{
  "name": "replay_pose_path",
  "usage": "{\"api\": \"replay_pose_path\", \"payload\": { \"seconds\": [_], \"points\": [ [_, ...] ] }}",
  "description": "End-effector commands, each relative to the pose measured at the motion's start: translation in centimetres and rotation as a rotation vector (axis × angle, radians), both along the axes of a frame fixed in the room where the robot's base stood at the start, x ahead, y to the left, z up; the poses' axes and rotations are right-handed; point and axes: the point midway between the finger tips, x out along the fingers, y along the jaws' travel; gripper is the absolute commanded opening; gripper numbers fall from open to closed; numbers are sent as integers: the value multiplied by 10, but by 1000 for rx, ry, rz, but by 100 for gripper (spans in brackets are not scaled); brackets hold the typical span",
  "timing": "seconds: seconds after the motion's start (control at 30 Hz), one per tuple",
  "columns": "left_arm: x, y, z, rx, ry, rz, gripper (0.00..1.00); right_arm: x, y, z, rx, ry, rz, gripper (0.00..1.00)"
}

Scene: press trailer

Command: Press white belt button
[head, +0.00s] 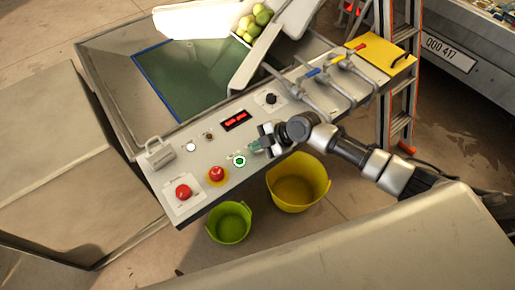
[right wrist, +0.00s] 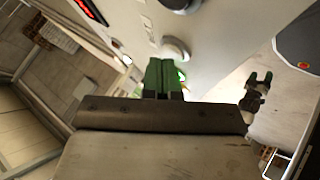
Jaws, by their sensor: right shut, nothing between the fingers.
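The grey control panel (head: 200,160) carries a small white round button (head: 190,147) left of the red display. My right gripper (head: 256,147) reaches in from the right over the panel's near edge. It sits close to the lit green button (head: 239,161), to the right of the white button and apart from it. In the right wrist view its green fingertips (right wrist: 163,75) are together and empty, with a green glow beside them.
Two red buttons (head: 183,192) (head: 217,174) sit at the panel's near left. The red display (head: 235,120) and a black knob (head: 271,98) lie further right, before several valve levers (head: 318,75). A yellow bucket (head: 298,190) and a green bucket (head: 229,225) stand below.

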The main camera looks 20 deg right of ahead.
Motion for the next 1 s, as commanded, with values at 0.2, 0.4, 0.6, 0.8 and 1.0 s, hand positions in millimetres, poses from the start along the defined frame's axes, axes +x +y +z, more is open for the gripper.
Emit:
{"api": "replay_pose_path", "payload": {
  "seconds": [0.2,0.4,0.6,0.8,1.0],
  "points": [
    [0,0,-3,0,0,0,65,0,0,-3,-1,1,0,0],
    [0,0,-4,0,0,0,65,0,0,-3,-1,1,0,0],
    [0,0,-3,0,0,-1,65,0,0,-3,-1,1,0,0],
    [0,0,1,0,0,-1,65,0,0,6,-1,1,0,0],
    [0,0,5,0,0,-1,65,0,0,13,-1,1,0,0]
  ]
}}
